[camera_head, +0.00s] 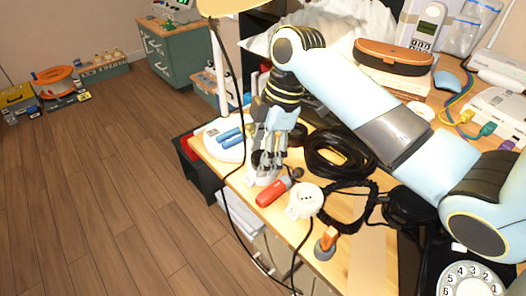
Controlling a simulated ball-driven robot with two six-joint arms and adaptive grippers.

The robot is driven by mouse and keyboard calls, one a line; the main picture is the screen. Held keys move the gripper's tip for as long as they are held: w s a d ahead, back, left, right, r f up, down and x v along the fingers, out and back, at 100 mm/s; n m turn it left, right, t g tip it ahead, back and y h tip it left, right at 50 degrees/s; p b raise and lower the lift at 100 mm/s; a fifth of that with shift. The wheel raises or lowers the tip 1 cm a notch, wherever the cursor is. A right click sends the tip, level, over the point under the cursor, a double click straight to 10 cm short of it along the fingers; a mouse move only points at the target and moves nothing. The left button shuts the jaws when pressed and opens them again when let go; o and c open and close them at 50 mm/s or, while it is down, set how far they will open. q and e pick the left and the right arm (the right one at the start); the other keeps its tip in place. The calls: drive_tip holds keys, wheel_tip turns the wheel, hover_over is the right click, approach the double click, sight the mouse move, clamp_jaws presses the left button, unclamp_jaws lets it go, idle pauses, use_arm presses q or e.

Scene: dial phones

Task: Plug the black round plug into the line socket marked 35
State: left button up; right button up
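My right gripper (265,168) points down over the front-left part of the wooden desk, its arm coming in from the right. Its fingers are small in the view, and I cannot tell whether they are open or hold something. A small dark round piece (297,173) lies just right of the fingertips; I cannot tell if it is the black round plug. A white round socket-like unit (304,200) sits at the desk's front edge, with a cable hanging from it. No number 35 is readable on any socket. My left gripper is not in view.
A red-handled tool (273,191) lies beside the white unit. Coiled black cable (338,154) lies behind it. An orange-topped piece (327,241) stands near the front edge. A white lamp base (222,141) stands left of the gripper. A dial phone (470,281) is at lower right.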

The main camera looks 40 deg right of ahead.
drive_tip(key=shift+o, duration=0.6)
drive_tip(key=w+v, duration=0.1)
drive_tip(key=v, duration=1.1)
drive_tip(key=shift+s, duration=0.45)
